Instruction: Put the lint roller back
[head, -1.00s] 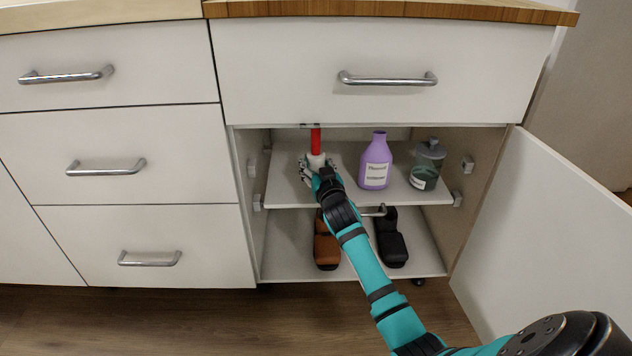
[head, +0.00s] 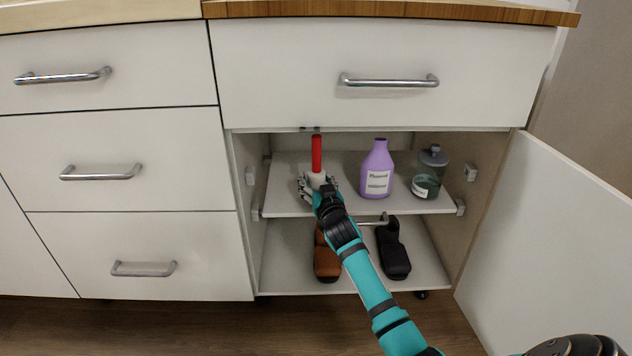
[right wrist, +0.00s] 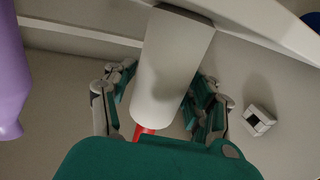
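The lint roller has a red handle (head: 316,152) that points up and a white roll (head: 317,180) below it. It stands upright over the upper shelf (head: 290,203), left of the purple bottle. My right gripper (head: 318,186) is around the roll, one finger on each side. In the right wrist view the white roll (right wrist: 172,68) lies between the fingers, with narrow gaps beside it, so the gripper looks open. A bit of the red handle shows near the palm. The roll's lower end is hidden in the head view. My left gripper is not in view.
Brown (head: 326,262) and black shoes (head: 393,252) are on the lower shelf. The cabinet door (head: 560,240) is open on the right. A closed drawer (head: 380,60) is above.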

